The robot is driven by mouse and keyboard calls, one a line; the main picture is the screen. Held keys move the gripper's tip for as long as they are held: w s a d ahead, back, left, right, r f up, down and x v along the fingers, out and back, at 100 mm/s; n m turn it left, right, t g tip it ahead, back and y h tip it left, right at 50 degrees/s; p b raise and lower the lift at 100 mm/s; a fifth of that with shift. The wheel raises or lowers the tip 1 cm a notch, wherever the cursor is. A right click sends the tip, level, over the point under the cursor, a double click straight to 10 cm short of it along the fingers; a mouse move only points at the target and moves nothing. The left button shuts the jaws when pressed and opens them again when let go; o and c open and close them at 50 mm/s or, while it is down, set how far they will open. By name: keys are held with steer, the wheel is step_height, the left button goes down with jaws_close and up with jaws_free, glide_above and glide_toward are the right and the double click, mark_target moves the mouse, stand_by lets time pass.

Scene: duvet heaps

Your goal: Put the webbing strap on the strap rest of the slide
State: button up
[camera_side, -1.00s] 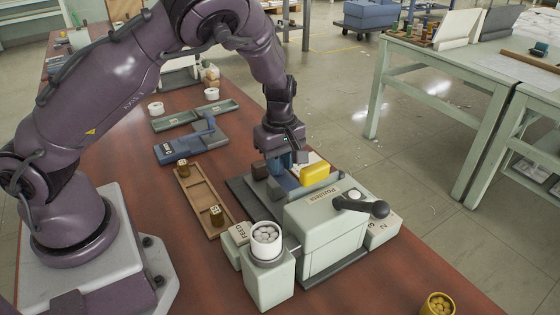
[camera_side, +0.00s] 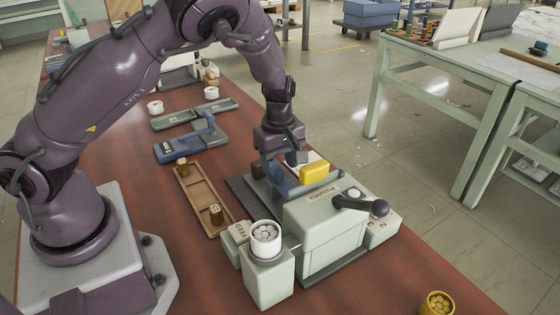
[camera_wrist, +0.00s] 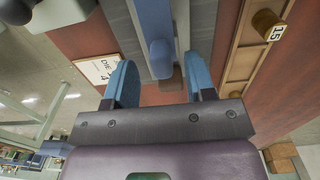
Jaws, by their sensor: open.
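My gripper (camera_side: 272,168) is open, low over the left part of the green machine's dark base. In the wrist view its two blue fingers (camera_wrist: 161,86) stand apart. A blue bar (camera_wrist: 154,25) with a rounded end, perhaps part of the slide, lies just beyond the fingertips. A small brown piece (camera_wrist: 171,72) shows past the bar's end, between the fingers; I cannot tell whether it is the webbing strap. I cannot pick out the strap or its rest for certain. The fingers partly hide this area in the side view.
The green machine (camera_side: 322,232) with a yellow block (camera_side: 315,173) and black-knobbed lever (camera_side: 362,206) stands close right. A white cup (camera_side: 266,240) of pale pieces stands in front. A wooden tray (camera_side: 203,200) and blue-grey fixture (camera_side: 185,148) lie left.

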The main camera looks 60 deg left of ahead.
steer(key=w+d+r+n+t+h, duration=0.1)
steer(key=w+r+n+t, duration=0.3)
steer(key=r, duration=0.5)
steer(key=w+d+r+n+t+h, duration=0.1)
steer(key=r+n+t+h, duration=0.15)
steer(key=r+n, duration=0.5)
step_height(320, 180, up, 11)
steer(key=n+t+y, duration=0.4)
steer(key=n+t, duration=0.2)
steer(key=n, duration=1)
glide_above(280, 171)
steer(key=w+a, duration=0.3)
steer(key=w, duration=0.1)
steer(key=s+n+g+y, duration=0.3)
steer(key=s+n, duration=0.8)
steer(key=n, duration=0.5)
steer(key=s+d+f+n+g+h, duration=0.1)
steer(key=s+d+n+g, duration=0.1)
steer(key=s+n, duration=0.3)
steer(key=s+d+f+n+g+h, duration=0.1)
steer(key=s+d+n+g+h, duration=0.1)
steer(key=s+d+n, duration=0.2)
steer(key=s+n, duration=0.1)
steer(key=s, duration=0.2)
steer(key=shift+s+d+f, duration=0.2)
steer(key=shift+d+f, duration=0.05)
steer(key=shift+f, duration=0.15)
steer(key=shift+n, duration=0.25)
